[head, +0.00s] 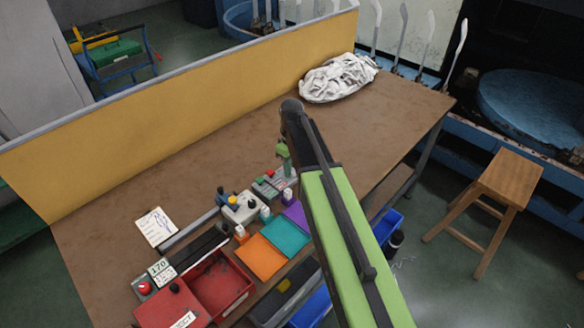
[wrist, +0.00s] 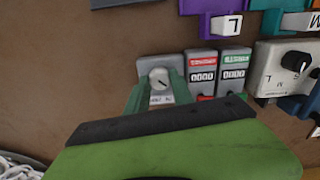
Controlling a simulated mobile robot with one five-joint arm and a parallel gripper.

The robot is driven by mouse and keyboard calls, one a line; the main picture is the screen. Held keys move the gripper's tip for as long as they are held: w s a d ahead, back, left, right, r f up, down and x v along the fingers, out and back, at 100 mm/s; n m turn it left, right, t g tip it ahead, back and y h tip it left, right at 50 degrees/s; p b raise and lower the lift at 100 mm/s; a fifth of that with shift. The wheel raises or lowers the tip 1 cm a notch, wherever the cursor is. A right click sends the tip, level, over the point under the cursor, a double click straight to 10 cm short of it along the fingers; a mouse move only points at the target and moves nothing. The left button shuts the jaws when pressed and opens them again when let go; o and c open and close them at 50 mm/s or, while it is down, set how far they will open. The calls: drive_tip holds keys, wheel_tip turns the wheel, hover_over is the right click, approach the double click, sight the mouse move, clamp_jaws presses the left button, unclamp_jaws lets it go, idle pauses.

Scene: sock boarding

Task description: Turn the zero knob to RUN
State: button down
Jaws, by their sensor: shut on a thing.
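The zero knob (wrist: 159,76) is a round pale knob on a small grey box (wrist: 147,66), seen in the wrist view. A dark pointer line on it slants toward the lower right of the picture. A white label (wrist: 161,100) below it is partly covered and too small to read. My gripper (wrist: 159,84) has its two green fingers on either side of the knob, shut on it. In the head view my gripper (head: 284,150) reaches down to the bench, and the knob is hidden there.
Two counters, red-labelled (wrist: 203,72) and green-labelled (wrist: 234,72), stand close right of the knob box in the wrist view. Beyond them is a cream box (wrist: 270,68) with a black knob. Purple (head: 296,214), teal (head: 286,237) and orange (head: 261,257) bins line the bench's near edge.

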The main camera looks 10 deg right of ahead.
drive_tip(key=shift+w, duration=0.1)
drive_tip(key=c, duration=1.1)
unclamp_jaws()
wheel_tip(320, 180, up, 17)
drive_tip(key=p, duration=1.7)
drive_tip(key=shift+r, duration=0.2)
